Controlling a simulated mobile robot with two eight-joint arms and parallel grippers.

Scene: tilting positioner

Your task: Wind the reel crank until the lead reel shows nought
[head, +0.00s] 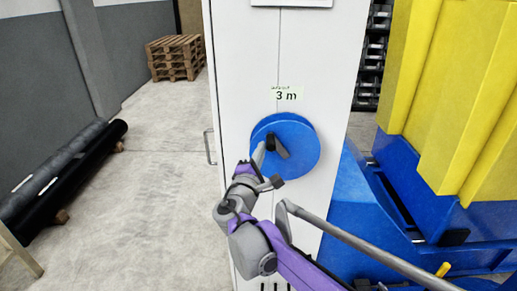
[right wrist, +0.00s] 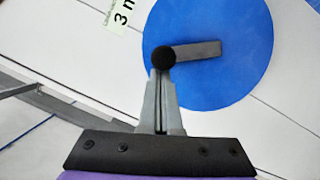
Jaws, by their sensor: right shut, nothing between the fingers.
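The lead reel (head: 303,163) is a blue disc on the front of a white cabinet; it also fills much of the right wrist view (right wrist: 230,85). Its crank is a short grey arm (right wrist: 200,49) with a black knob (right wrist: 163,58). In the head view the knob (head: 271,142) is left of the reel's middle. A label (head: 287,95) above the reel reads 3 m. My right gripper (head: 259,154) is shut and empty, its fingertips (right wrist: 161,76) at the knob's near edge. I cannot tell whether they touch. My left gripper is not in view.
The white cabinet (head: 240,55) has a handle (head: 209,147) on its left side. A blue and yellow machine (head: 440,100) stands close on the right. A grey rail (head: 365,245) crosses the lower right.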

